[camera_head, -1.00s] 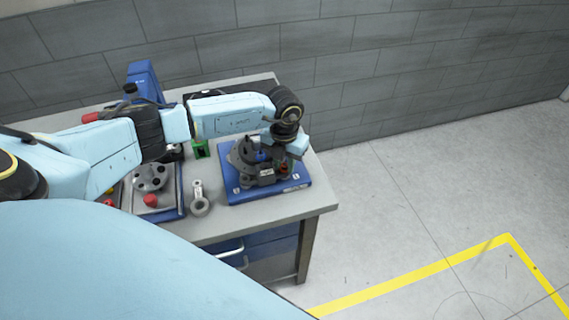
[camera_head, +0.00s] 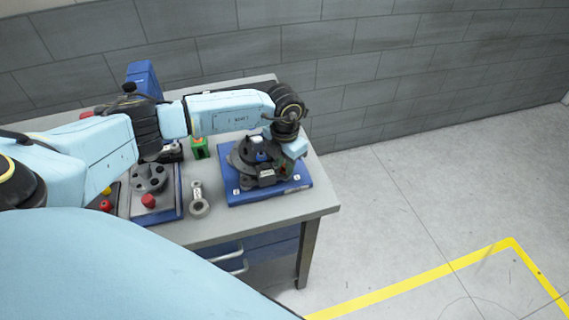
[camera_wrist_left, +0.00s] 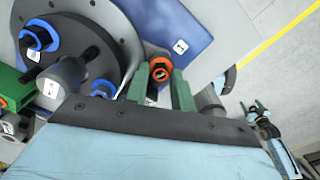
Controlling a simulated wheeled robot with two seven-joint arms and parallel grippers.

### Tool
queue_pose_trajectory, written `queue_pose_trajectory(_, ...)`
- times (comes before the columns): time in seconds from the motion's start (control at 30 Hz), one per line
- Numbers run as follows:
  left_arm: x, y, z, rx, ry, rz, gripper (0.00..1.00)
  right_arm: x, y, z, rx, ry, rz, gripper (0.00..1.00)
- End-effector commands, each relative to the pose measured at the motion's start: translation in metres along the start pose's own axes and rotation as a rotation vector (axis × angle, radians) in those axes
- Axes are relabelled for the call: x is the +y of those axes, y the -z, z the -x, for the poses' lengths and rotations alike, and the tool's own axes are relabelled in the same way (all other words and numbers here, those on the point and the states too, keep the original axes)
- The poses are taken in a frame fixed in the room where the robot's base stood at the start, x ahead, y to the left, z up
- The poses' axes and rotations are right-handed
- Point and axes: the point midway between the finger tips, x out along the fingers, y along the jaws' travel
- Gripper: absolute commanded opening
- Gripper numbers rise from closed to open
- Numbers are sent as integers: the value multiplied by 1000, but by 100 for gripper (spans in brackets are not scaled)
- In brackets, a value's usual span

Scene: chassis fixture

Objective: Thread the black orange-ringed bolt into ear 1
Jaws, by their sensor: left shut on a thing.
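In the left wrist view my left gripper (camera_wrist_left: 161,88) has its two green fingers shut on the orange-ringed bolt (camera_wrist_left: 160,64). The orange ring and a small white tag show between the fingers; the bolt's lower part is hidden. The dark grey round chassis (camera_wrist_left: 112,38) is just left of the fingers, on a blue base plate (camera_wrist_left: 200,25). In the head view the left gripper (camera_head: 287,168) is over the right side of the chassis (camera_head: 245,157), mostly hidden by its wrist. My right gripper (camera_wrist_left: 254,107) appears small, empty, fingers apart.
Blue-ringed parts (camera_wrist_left: 40,38) sit on the chassis. A grey link (camera_head: 199,200) lies left of the blue base plate (camera_head: 235,197). A tray (camera_head: 158,215) with a grey hub and red knob is farther left. A green block (camera_head: 199,148) stands behind the link.

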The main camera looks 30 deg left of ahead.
Motion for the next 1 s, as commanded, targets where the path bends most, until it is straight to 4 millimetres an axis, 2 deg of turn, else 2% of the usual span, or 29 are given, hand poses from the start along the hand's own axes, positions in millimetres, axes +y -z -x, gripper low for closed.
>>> queue_pose_trajectory(0.03, -1, 0, -7, -4, 0, -63, 0, 0, -1, -8, 0, 0, 0, 75)
queue_pose_trajectory(0.2, 0, 0, -7, -3, 2, -209, 0, 0, -1, -15, 0, 0, 0, 75)
queue_pose_trajectory(0.53, -1, 0, -7, -2, 2, -241, 0, 0, -1, -16, 0, 0, 0, 75)
queue_pose_trajectory(0.8, 0, 0, -10, -3, 3, -493, 0, 0, -3, -34, 0, 0, 0, 75)
queue_pose_trajectory(1.0, 0, 0, -8, -1, 4, -529, 0, 0, -3, -33, 0, 0, 0, 75)
